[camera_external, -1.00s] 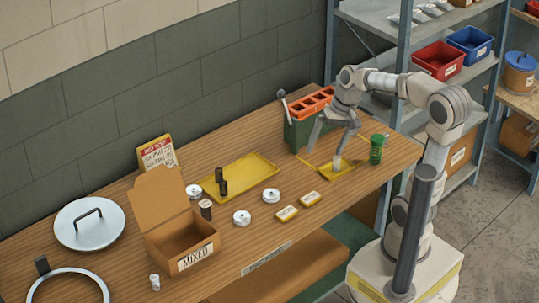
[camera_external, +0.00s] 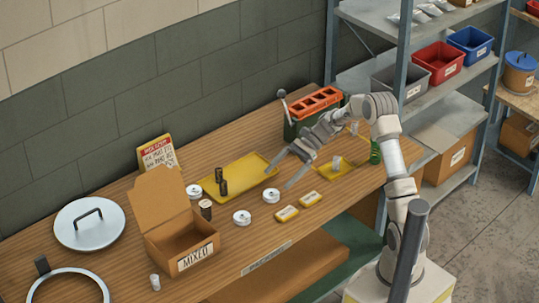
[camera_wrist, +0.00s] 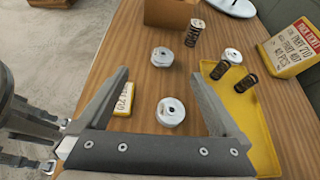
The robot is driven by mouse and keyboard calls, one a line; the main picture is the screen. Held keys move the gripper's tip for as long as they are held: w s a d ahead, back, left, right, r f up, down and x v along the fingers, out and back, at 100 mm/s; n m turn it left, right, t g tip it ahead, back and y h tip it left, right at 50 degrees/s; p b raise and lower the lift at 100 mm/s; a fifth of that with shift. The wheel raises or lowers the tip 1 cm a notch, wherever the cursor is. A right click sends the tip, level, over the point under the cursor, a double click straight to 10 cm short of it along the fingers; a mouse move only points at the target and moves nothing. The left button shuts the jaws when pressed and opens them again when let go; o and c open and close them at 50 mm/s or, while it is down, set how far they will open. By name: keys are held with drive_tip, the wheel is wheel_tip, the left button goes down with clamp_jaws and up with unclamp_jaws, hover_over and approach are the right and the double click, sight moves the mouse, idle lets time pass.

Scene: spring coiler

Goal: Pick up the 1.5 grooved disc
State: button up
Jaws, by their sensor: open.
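Three silvery grooved discs lie on the wooden bench. In the external view one (camera_external: 271,195) is nearest my gripper, one (camera_external: 241,217) is left of it and nearer the front, and one (camera_external: 193,190) is by the open box. I cannot read a size on any of them. My gripper (camera_external: 278,179) is open and empty, above the bench beside the nearest disc. In the wrist view that disc (camera_wrist: 171,112) shows between the spread fingers (camera_wrist: 160,78), apart from them and lower down. The other two discs (camera_wrist: 162,56) (camera_wrist: 233,56) show farther off.
A yellow tray (camera_external: 255,165) holds two dark springs (camera_external: 224,188). Another spring (camera_external: 206,208) stands by the open cardboard box (camera_external: 170,246). Two yellow labelled pieces (camera_external: 287,213) (camera_external: 310,199) lie near the front edge. A green and orange box (camera_external: 315,101) stands at the back right.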

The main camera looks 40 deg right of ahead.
drive_tip(key=shift+w+d+f+m+t+y, duration=0.2)
drive_tip(key=shift+w+f+m, duration=0.1)
drive_tip(key=shift+f, duration=0.3)
drive_tip(key=shift+w+d+f+m+t+y, duration=0.1)
drive_tip(key=shift+w+d+f+m+y, duration=0.15)
drive_tip(key=shift+f, duration=0.3)
drive_tip(key=shift+w+a+f, duration=0.1)
drive_tip(key=shift+a+f, duration=0.05)
drive_tip(key=shift+a, duration=0.15)
drive_tip(key=b, duration=0.1)
approach(242, 215)
drive_tip(key=x, duration=0.5)
drive_tip(key=shift+w+a, duration=0.1)
drive_tip(key=shift+w, duration=0.2)
drive_tip(key=x, duration=0.5)
drive_tip(key=shift+s+b, duration=0.35)
clamp_jaws()
